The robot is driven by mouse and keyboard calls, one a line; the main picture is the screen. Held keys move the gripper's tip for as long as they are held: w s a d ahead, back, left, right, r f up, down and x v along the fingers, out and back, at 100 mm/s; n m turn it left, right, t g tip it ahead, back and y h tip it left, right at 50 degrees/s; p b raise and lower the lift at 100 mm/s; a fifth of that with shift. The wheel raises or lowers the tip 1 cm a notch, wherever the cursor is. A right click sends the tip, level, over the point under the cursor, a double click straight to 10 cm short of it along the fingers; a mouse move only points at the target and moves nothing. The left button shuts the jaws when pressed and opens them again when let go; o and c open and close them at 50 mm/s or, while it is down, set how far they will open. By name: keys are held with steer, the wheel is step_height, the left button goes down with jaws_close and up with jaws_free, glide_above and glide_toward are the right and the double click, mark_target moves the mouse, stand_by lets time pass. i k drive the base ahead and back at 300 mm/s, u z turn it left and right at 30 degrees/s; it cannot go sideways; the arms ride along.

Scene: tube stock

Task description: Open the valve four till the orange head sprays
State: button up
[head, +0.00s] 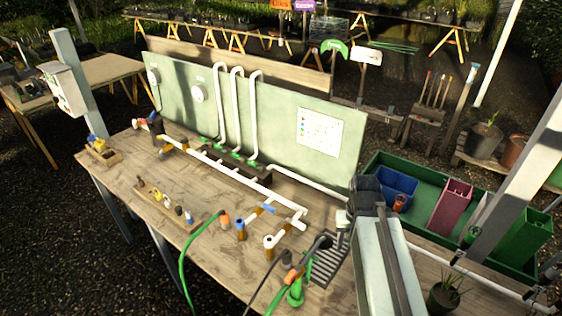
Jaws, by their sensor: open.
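White pipes (228,172) run along the wooden bench in front of a pale green board. A blue lever (262,208) sits on a short pipe branch near the middle. A yellow fitting (172,147) is at the pipe's left end, and green fittings (235,155) sit below the upright pipes. No readable number shows which is valve four. An orange piece (225,218) is on the end of a green hose; another orange part (141,122) is at the bench's far left. I see no spray. My arm stands at right front; its gripper cannot be made out.
A dark slatted tray (330,262) and a green fitting (296,292) with hoses stand beside my arm. A wooden rack (165,207) of small parts lies front left. A green tray (390,163) holds bins at right. The front bench surface is partly clear.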

mark_target(251, 163)
steer(key=z, duration=2.9)
steer(key=k, duration=2.35)
steer(key=u, duration=2.35)
steer(key=i, duration=1.1)
